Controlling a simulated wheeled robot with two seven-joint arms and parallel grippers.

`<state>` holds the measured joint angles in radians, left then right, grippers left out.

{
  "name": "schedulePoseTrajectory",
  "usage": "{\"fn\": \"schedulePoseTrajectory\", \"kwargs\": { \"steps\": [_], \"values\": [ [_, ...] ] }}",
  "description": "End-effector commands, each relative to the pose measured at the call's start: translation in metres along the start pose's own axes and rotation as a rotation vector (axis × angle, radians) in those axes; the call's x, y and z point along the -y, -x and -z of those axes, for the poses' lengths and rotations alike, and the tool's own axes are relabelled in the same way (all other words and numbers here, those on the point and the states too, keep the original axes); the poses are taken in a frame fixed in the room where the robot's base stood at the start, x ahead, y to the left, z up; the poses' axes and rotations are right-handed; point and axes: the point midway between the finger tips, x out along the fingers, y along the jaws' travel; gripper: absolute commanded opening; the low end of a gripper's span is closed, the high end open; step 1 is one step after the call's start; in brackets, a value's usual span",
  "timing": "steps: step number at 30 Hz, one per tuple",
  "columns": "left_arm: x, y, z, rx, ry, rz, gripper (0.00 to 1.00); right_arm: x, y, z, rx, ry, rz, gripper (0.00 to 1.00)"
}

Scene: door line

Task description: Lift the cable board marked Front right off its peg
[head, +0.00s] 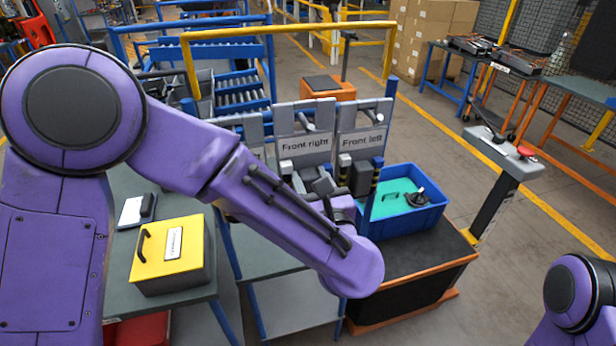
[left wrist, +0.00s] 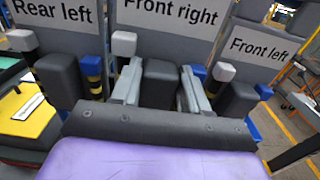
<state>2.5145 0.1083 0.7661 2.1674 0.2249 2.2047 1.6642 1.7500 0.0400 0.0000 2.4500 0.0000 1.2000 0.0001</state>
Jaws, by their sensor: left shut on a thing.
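The cable board marked Front right (head: 305,160) hangs upright on the rack in the head view. A grey peg (head: 306,122) shows near its top. In the left wrist view its label (left wrist: 170,12) is straight ahead. My left gripper (head: 320,184) is at the board's lower part, partly hidden by my forearm. In the left wrist view its fingers (left wrist: 162,88) stand on both sides of the dark grey block (left wrist: 161,76) below the label and are shut on it. My right gripper is out of view.
The Front left board (head: 362,138) hangs close on the right, and the Rear left board (left wrist: 55,15) on the left. A blue bin (head: 408,215) stands right of the rack. A yellow-lidded box (head: 168,250) sits on the left table.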

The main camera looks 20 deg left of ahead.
Motion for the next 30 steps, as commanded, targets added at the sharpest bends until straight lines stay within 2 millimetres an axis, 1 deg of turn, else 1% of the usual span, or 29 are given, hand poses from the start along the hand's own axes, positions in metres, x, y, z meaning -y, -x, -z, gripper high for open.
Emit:
{"fn": "schedulePoseTrajectory", "kwargs": {
  "steps": [30],
  "values": [
    [0.000,0.085,0.000,0.001,0.002,0.000,0.00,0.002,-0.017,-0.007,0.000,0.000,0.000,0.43]
  ]
}}
